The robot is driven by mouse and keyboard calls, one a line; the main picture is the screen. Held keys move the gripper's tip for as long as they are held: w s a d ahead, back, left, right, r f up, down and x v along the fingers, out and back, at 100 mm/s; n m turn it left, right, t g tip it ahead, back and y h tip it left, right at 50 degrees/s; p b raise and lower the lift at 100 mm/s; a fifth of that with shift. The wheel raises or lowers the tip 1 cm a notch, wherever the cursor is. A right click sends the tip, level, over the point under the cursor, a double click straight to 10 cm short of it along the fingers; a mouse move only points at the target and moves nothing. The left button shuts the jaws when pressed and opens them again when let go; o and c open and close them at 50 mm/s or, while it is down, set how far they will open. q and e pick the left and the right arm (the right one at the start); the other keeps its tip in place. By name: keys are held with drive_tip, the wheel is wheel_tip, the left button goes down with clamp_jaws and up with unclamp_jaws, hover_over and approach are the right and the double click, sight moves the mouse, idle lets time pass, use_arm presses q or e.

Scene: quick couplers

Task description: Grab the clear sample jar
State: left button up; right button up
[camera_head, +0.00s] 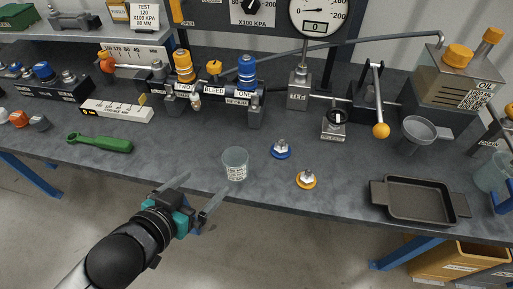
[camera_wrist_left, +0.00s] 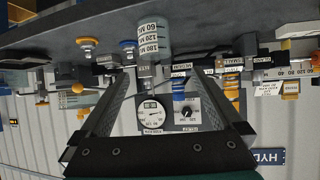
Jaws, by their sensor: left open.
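The clear sample jar (camera_head: 236,163) stands upright near the front edge of the dark workbench (camera_head: 330,215). It has a white label with markings. In the left wrist view, which is upside down, the jar (camera_wrist_left: 153,38) shows at the top, just beyond the fingertips. My left gripper (camera_head: 207,182) is open and empty, in front of the bench edge and a little left of the jar. In the left wrist view the two fingers (camera_wrist_left: 170,75) are spread wide, and the jar is apart from them. My right gripper is not in view.
A blue coupler (camera_head: 281,150) and an orange coupler (camera_head: 306,179) sit right of the jar. A green tool (camera_head: 100,143) lies at left, a dark tray (camera_head: 420,200) at right. The pump block (camera_head: 215,90) and gauge (camera_head: 316,14) stand behind.

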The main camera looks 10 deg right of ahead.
use_arm(q)
drive_tip(key=b, duration=0.2)
approach(241, 154)
drive_tip(key=shift+w+a, duration=0.15)
drive_tip(key=shift+w, duration=0.25)
drive_tip(key=shift+w+d+f, duration=0.3)
drive_tip(key=shift+w+d, duration=0.05)
drive_tip(key=shift+w, duration=0.15)
drive_tip(key=shift+b+x, duration=0.6)
drive_tip(key=shift+x, duration=1.75)
drive_tip(key=shift+s+d, duration=0.15)
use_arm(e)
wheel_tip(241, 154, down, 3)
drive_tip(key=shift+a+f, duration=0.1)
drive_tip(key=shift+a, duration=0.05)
use_arm(q)
drive_tip(key=c, duration=1.2)
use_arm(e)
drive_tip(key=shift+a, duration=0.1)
